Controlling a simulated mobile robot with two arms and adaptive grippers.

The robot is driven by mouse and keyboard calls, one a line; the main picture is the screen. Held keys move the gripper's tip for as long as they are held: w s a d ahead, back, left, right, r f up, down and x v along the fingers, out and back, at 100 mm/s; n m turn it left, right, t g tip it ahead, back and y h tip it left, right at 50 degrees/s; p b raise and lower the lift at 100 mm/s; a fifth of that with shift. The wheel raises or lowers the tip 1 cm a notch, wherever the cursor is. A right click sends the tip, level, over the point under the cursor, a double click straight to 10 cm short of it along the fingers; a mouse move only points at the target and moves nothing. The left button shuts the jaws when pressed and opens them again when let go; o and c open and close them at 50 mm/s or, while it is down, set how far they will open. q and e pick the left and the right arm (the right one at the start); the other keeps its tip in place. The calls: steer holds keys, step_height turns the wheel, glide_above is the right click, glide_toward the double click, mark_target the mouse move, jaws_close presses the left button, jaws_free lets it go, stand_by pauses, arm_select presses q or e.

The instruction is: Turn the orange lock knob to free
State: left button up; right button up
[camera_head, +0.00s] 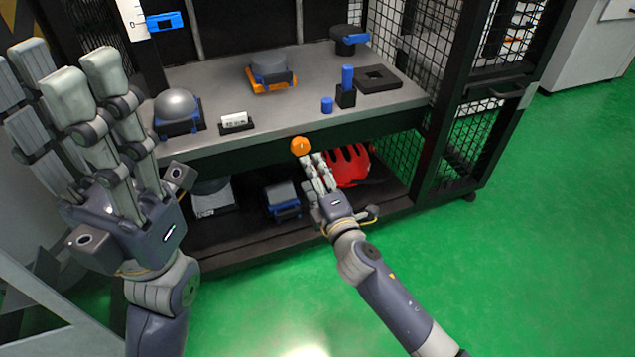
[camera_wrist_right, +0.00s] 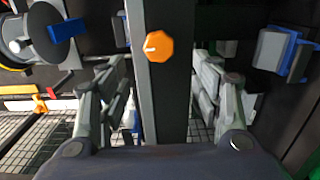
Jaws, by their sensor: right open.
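The orange lock knob (camera_head: 300,146) sits on the dark front beam below the grey tabletop. In the right wrist view the knob (camera_wrist_right: 159,46) is faceted, with a short white mark from its middle toward the left. My right gripper (camera_head: 312,162) is open just in front of the knob, slightly below and right of it in the head view. In the right wrist view its fingers (camera_wrist_right: 165,75) stand apart on both sides of the beam, not visibly touching the knob. My left gripper (camera_head: 65,65) is raised at the left, open and empty, away from the knob.
The tabletop (camera_head: 215,79) bears a grey dome (camera_head: 176,103), an orange-and-blue fixture (camera_head: 270,77), a blue peg in a black holder (camera_head: 347,80) and a black square frame (camera_head: 380,78). A red helmet (camera_head: 348,167) lies on the lower shelf. Mesh panels stand at right; green floor is clear.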

steer(key=shift+v, duration=1.15)
